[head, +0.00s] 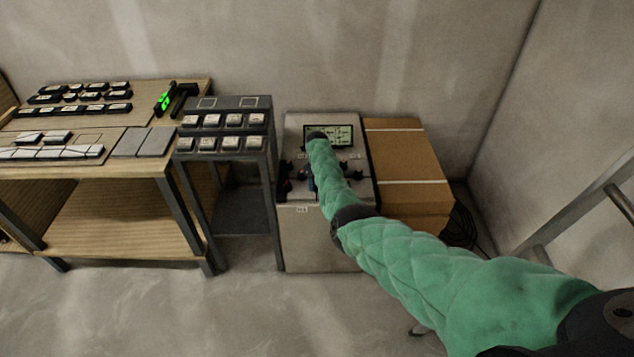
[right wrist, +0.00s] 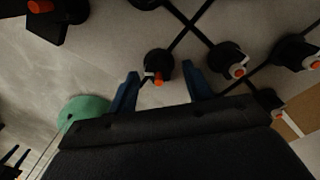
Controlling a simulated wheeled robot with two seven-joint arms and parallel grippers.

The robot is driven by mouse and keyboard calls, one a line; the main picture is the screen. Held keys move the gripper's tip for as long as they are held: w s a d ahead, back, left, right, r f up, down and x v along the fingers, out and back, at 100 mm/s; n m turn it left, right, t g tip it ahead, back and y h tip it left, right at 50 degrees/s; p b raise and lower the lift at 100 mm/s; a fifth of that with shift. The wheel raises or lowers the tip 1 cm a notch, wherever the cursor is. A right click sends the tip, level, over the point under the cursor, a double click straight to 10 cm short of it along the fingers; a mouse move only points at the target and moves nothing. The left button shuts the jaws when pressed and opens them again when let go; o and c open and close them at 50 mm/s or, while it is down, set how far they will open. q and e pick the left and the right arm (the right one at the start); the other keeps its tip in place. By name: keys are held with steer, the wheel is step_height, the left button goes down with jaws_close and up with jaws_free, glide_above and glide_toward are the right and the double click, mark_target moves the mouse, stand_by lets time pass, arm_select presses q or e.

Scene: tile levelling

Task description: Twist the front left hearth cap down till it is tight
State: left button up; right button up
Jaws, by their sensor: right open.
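In the head view a pale cabinet (head: 322,240) carries several black caps on its top, partly hidden by my right arm. My right gripper (head: 308,178) is down among them, mostly hidden there. In the right wrist view its two blue fingers (right wrist: 160,90) are open and apart. A black cap with an orange mark (right wrist: 158,65) lies between and just beyond the fingertips, with a gap on each side. Another cap (right wrist: 230,60) is to its right. I cannot tell for sure which is the front left hearth cap. My left gripper is not in view.
A dark screen panel (head: 328,136) stands at the back of the cabinet top. A cardboard box (head: 408,160) is right of the cabinet. A dark stand (head: 225,105) with several small blocks and a wooden bench (head: 110,225) are to the left. Dark joint lines run between the caps.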

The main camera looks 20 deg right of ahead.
step_height(320, 180, up, 4)
steer(key=shift+r, duration=0.15)
step_height(320, 180, up, 3)
steer(key=shift+f+b, duration=0.15)
steer(key=shift+b, duration=0.15)
steer(key=shift+r, duration=0.25)
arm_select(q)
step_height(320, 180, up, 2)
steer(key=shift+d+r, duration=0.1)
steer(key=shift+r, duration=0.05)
